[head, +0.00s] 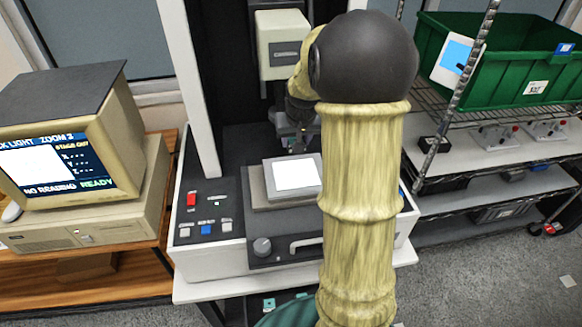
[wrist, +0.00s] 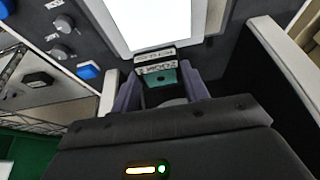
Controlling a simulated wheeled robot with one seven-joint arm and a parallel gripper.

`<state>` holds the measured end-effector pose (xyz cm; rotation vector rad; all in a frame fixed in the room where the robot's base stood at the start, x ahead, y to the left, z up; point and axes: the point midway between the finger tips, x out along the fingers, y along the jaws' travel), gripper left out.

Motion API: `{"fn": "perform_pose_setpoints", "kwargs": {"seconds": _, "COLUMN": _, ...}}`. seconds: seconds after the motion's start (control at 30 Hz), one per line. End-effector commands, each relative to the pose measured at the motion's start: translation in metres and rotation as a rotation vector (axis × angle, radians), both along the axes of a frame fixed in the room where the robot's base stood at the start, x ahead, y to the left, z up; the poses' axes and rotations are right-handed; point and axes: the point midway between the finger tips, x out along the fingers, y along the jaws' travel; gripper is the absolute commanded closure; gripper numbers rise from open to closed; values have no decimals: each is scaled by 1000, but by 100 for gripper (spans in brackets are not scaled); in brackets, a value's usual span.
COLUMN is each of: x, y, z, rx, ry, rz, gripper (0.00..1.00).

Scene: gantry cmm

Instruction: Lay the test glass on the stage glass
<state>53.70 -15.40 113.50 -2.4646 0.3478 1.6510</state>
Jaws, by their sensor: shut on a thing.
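The stage glass (head: 295,174) is a bright white lit panel in a grey frame on the machine's bed. It also fills the top of the wrist view (wrist: 150,18). My gripper (head: 296,143) is above and behind the panel in the head view, pointing down. In the wrist view its two purple-grey fingers (wrist: 160,92) are shut on a small teal block with a lettered white label, which I take to be the test glass (wrist: 158,74). The block sits at the near edge of the lit panel in that view; I cannot tell if they touch.
A control panel with red and blue buttons (head: 206,229) is left of the stage. A tall white post (head: 190,85) and the machine's boxy head (head: 283,45) rise behind. A beige computer (head: 75,140) stands left. A wire rack with a green bin (head: 495,60) stands right.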

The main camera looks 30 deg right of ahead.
Motion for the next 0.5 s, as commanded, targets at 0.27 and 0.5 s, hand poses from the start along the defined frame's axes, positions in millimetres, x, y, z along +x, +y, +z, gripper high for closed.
{"fn": "perform_pose_setpoints", "kwargs": {"seconds": 0.27, "x": 0, "y": -1, "z": 0, "rx": -1, "ry": 0, "rz": -1, "gripper": 79}}
{"fn": "perform_pose_setpoints", "kwargs": {"seconds": 0.5, "x": -1, "y": 0, "z": -27, "rx": 3, "ry": 7, "rz": -2, "gripper": 79}}
